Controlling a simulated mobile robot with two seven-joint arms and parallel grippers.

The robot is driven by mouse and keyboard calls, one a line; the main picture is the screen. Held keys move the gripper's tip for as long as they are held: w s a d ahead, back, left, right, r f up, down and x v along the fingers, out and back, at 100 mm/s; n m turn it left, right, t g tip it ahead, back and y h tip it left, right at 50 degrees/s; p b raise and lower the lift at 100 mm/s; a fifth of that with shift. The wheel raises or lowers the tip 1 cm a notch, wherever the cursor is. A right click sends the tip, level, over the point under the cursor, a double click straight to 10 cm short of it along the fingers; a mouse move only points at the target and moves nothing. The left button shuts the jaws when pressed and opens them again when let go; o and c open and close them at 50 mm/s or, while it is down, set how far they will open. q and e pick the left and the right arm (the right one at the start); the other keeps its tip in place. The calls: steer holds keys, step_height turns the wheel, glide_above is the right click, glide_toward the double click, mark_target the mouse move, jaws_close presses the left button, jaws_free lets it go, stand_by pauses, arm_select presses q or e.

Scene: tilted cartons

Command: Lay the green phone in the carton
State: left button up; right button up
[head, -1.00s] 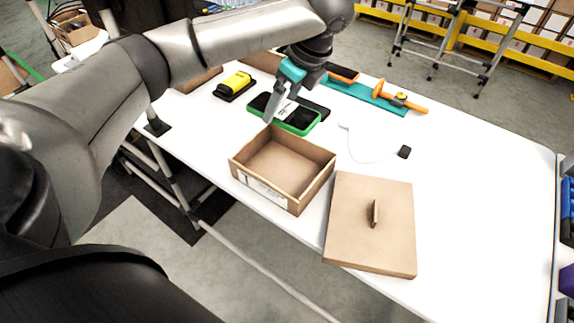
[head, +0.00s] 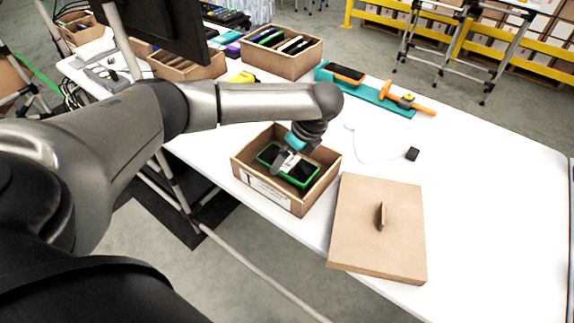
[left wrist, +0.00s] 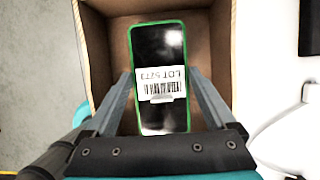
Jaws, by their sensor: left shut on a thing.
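The green phone (head: 301,173) has a dark screen and a green rim. In the left wrist view the phone (left wrist: 160,45) carries a white label with a barcode. My left gripper (head: 284,163) is shut on it, one finger on each long side. The phone lies flat within the outline of the open carton (head: 262,187); whether it touches the floor is hard to tell. The carton's walls (left wrist: 92,55) show around the phone in the left wrist view. My right gripper is in neither view.
A brown lid (head: 352,250) with an upright handle lies right of the carton. A white cable with a black plug (head: 412,154) lies behind it. A teal tray (head: 385,98) and a filled brown box (head: 290,64) stand farther back. The table's right side is clear.

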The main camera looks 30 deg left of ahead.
mark_target(289, 163)
arm_select(q)
steer(key=shift+f, duration=1.4)
steer(key=shift+f, duration=0.1)
steer(key=o, duration=1.3)
steer(key=shift+c, duration=0.2)
steer(key=p+v, duration=0.2)
steer(key=v, duration=1)
steer(key=shift+d, duration=0.1)
